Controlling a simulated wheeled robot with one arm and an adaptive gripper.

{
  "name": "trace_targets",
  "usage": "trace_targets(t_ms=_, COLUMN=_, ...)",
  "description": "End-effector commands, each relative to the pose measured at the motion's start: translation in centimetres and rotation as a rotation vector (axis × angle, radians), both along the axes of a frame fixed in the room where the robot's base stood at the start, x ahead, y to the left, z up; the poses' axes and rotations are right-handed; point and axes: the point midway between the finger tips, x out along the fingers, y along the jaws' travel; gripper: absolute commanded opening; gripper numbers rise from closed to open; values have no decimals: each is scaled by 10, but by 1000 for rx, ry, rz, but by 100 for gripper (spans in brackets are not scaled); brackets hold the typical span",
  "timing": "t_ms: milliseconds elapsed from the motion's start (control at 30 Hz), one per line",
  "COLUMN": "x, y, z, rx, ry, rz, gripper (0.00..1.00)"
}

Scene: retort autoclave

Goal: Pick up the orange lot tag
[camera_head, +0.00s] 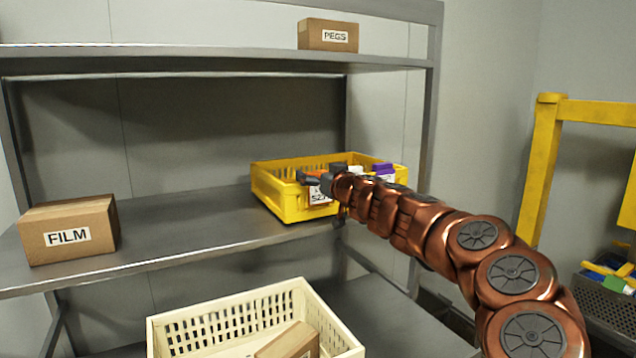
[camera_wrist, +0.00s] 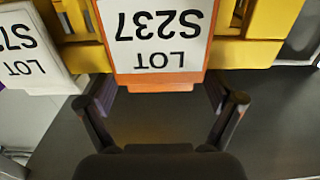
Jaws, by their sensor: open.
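The orange lot tag (camera_wrist: 156,82) has an orange border around a white label that reads LOT S237, upside down in the wrist view. It hangs at the wall of the yellow crate (camera_head: 280,202) on the middle shelf. In the head view its orange part (camera_head: 314,174) is partly hidden by my gripper (camera_head: 318,180). In the wrist view my gripper (camera_wrist: 160,97) is open, with one finger at each side of the tag's near edge. Gaps show between the fingers and the tag, and nothing is held.
A white lot tag (camera_wrist: 28,60) is close on the left in the wrist view. A purple tag (camera_head: 383,168) is at the crate's right. A FILM box (camera_head: 68,235) stands left on the shelf. A cream crate (camera_head: 180,335) is below; a PEGS box (camera_head: 325,35) is above.

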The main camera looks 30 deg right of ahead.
Motion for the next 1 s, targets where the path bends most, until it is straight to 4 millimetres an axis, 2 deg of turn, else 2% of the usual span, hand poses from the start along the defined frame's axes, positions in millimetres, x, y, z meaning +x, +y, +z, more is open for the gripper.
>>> trace_targets(t_ms=67, x=0, y=0, z=0, rx=0, ry=0, rz=0, gripper=92)
trace_targets(t_ms=500, x=0, y=0, z=0, rx=0, ry=0, rz=0, gripper=47)
trace_targets(t_ms=833, x=-1, y=-1, z=2, rx=0, ry=-1, rz=-1, gripper=47)
trace_targets(t_ms=1000, x=-1, y=-1, z=11, rx=-3, ry=-1, rz=-2, gripper=47)
